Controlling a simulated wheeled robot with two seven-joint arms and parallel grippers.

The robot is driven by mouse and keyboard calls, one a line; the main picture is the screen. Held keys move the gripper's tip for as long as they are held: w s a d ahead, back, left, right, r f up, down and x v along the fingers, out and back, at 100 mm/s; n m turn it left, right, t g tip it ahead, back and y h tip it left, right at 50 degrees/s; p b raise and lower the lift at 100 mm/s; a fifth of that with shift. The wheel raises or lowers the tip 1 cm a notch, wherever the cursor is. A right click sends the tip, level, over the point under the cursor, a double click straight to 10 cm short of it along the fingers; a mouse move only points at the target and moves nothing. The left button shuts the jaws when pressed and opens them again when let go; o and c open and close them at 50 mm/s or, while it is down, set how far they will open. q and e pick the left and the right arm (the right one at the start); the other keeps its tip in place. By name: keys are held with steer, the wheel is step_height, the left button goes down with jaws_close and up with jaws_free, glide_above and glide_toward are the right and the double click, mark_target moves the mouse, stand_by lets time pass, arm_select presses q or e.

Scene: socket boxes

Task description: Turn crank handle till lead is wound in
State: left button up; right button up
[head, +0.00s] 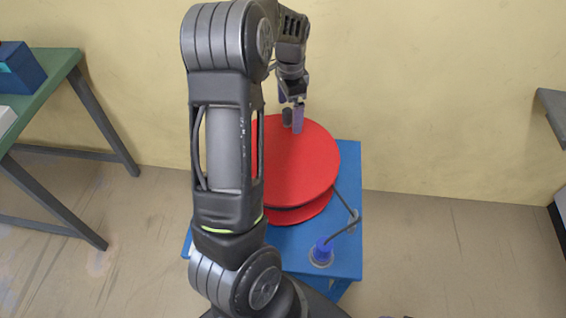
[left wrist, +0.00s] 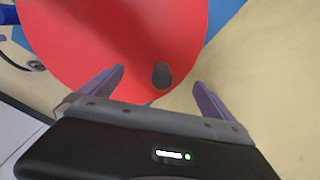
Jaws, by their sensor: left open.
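A red reel (head: 300,160) lies flat on a blue stand (head: 345,262). A dark grey crank handle (left wrist: 161,74) stands near the rim of the reel in the left wrist view; in the head view the fingers partly hide it. My left gripper (left wrist: 158,85) is open, with one purple finger on each side of the handle. In the head view the gripper (head: 292,112) points down at the far part of the reel. A dark lead (head: 338,229) runs from the reel through a grey guide (head: 353,216) to a blue plug (head: 321,250) at the stand's front right.
A green-topped table (head: 50,82) with a blue box (head: 20,70) stands at the left. A grey surface (head: 553,108) shows at the right edge. The wall (head: 430,100) is close behind the stand. The floor to the stand's right is clear.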

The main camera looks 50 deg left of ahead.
arm_select(q)
step_height(320, 180, up, 6)
steer(key=p, duration=0.3)
steer(key=shift+p, duration=0.4)
stand_by(0.3)
